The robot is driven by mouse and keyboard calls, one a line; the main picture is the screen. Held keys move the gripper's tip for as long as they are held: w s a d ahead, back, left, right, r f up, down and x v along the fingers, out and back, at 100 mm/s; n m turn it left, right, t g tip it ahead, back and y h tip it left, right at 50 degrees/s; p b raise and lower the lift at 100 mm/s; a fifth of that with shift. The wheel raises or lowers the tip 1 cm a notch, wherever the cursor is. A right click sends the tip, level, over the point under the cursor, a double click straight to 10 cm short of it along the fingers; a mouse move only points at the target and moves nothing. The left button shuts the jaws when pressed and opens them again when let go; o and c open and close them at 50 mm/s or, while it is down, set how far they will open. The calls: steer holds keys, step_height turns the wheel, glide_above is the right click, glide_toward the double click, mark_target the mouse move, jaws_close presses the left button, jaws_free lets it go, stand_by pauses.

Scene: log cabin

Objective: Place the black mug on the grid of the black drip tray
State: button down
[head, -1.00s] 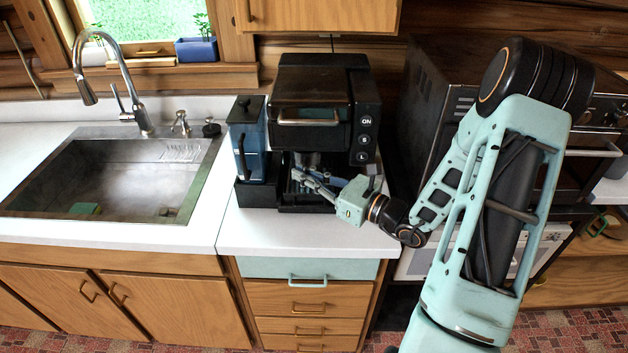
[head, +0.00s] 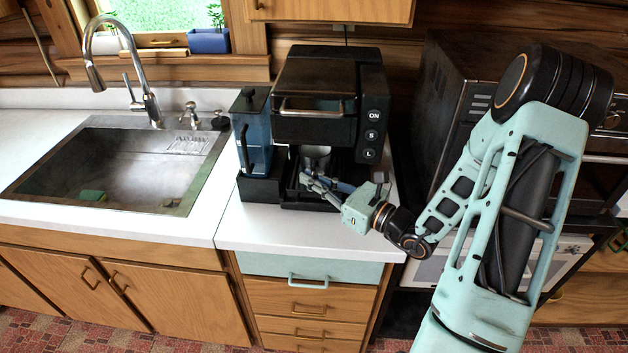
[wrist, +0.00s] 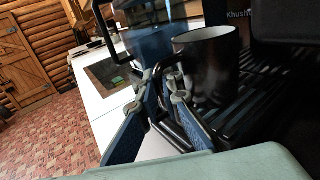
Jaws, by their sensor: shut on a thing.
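The black mug (wrist: 212,75), with a pale inside, is upright in the wrist view, over the grid (wrist: 252,88) of the black drip tray. The drip tray (head: 300,203) sits at the machine's base. My gripper (wrist: 163,80) is shut at the mug's near left side, apparently on its handle, which the fingers mostly hide. My gripper (head: 307,178) reaches in from the right in the head view. I cannot tell whether the mug's base touches the grid.
The coffee machine (head: 318,90) overhangs the tray closely. A blue water tank (head: 252,140) stands just left of it. A sink (head: 115,165) lies further left, and an oven (head: 455,100) stands to the right. White counter (head: 290,230) is clear in front.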

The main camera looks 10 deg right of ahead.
steer(key=shift+f, duration=0.25)
steer(key=c, duration=2.1)
jaws_free()
steer(key=shift+r, duration=0.1)
